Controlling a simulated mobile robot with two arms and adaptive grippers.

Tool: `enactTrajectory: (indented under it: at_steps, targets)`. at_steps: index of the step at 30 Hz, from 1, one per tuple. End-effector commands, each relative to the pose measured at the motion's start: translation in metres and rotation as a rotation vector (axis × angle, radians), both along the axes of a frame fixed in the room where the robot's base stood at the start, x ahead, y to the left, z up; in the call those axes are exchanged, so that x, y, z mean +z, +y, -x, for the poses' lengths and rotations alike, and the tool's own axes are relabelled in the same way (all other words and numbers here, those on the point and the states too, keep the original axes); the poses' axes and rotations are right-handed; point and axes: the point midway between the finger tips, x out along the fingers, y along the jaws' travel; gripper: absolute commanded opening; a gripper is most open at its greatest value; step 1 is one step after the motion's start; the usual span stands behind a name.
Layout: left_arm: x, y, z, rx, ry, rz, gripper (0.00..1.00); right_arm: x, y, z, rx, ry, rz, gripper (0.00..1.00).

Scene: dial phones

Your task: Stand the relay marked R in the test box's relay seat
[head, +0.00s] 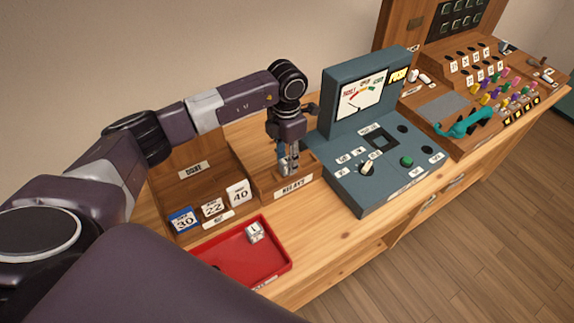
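The test box (338,180) is blue-grey, with a tilted meter panel at its back. A dark square opening (378,140) in its top looks like the relay seat; its label is too small to read. My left gripper (289,168) points down into the wooden box marked RELAYS (268,188), left of the test box. Its fingertips are partly hidden there, and I cannot tell whether they hold anything. I cannot make out a relay marked R. A small pale block (254,232), seemingly marked L, lies in the red tray (213,251). My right gripper is not in view.
A wooden rack (190,225) with cards 30, 22 and 40 stands left of the relay box. The test box carries a knob (367,168) and a green button (406,161). A switchboard with a teal handset (465,124) stands right. Bare table lies before the relay box.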

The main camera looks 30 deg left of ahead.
Motion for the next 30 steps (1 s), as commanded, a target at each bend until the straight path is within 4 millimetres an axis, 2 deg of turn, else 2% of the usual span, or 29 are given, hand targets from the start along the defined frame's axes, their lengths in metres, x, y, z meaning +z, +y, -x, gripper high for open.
enactTrajectory:
  at_steps: [1, 8, 14, 30]
  targets:
    - [0.0, 0.0, 0.0, 0.0, 0.0, 0.0, 0.26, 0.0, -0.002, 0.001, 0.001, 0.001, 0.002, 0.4]
    - [0.0, 0.0, 0.0, 0.0, 0.0, 0.0, 0.0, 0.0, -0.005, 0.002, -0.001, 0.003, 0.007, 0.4]
    - [0.004, 0.0, 0.0, 0.0, -0.001, 0.001, 0.0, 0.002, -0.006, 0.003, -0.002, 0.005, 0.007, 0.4]
    - [0.036, 0.0, 0.0, 0.0, -0.001, 0.0, 0.0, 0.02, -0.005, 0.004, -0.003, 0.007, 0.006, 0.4]
